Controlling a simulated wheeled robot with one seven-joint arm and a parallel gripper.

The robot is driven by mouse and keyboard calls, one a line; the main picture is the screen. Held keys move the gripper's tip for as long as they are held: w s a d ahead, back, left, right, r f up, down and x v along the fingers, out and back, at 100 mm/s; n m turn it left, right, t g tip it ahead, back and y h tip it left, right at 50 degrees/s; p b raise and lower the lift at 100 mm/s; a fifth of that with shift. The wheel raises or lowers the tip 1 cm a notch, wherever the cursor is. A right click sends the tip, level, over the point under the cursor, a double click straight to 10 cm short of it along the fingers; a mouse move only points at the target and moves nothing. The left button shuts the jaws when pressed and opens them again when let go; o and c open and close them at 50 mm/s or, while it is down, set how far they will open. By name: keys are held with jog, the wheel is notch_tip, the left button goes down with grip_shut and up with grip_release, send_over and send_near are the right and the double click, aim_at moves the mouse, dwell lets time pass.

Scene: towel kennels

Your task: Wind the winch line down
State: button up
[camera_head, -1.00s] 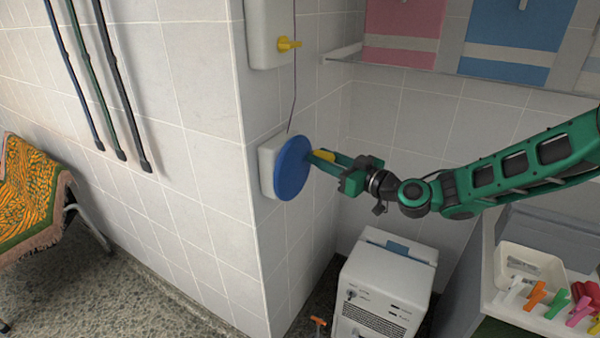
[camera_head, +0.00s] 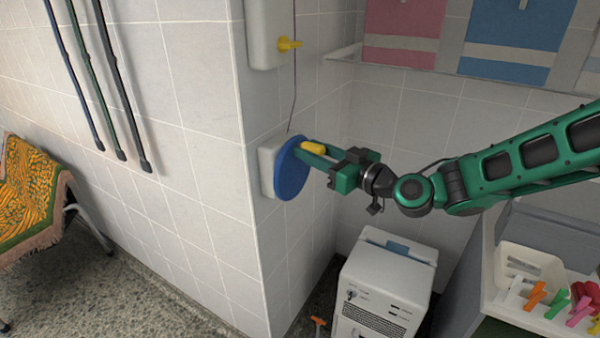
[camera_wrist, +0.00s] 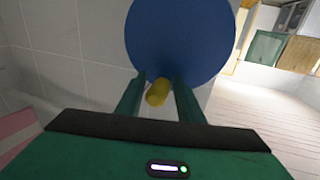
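The winch is a blue disc (camera_head: 291,170) on a white box (camera_head: 267,167) at the wall corner, with a yellow crank knob (camera_head: 314,147) near the disc's upper right edge. A thin dark winch line (camera_head: 295,90) runs vertically down to it from above. My gripper (camera_head: 312,153) is at the disc from the right. In the wrist view, the knob (camera_wrist: 157,92) sits between my two green fingers (camera_wrist: 159,80), with a small gap visible on each side. The fingers stand apart around the knob, close to the blue disc (camera_wrist: 182,40).
A white box with a yellow lever (camera_head: 288,44) is on the wall above. A white machine (camera_head: 387,285) stands on the floor below my arm. A shelf with a white tray (camera_head: 525,262) and colored clips is at right. A towel-draped chair (camera_head: 30,200) is at left.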

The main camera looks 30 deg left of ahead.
jog(key=shift+o, duration=1.2)
jog(key=shift+s, duration=0.1)
jog(key=d, duration=0.9)
jog(key=shift+s, duration=0.3)
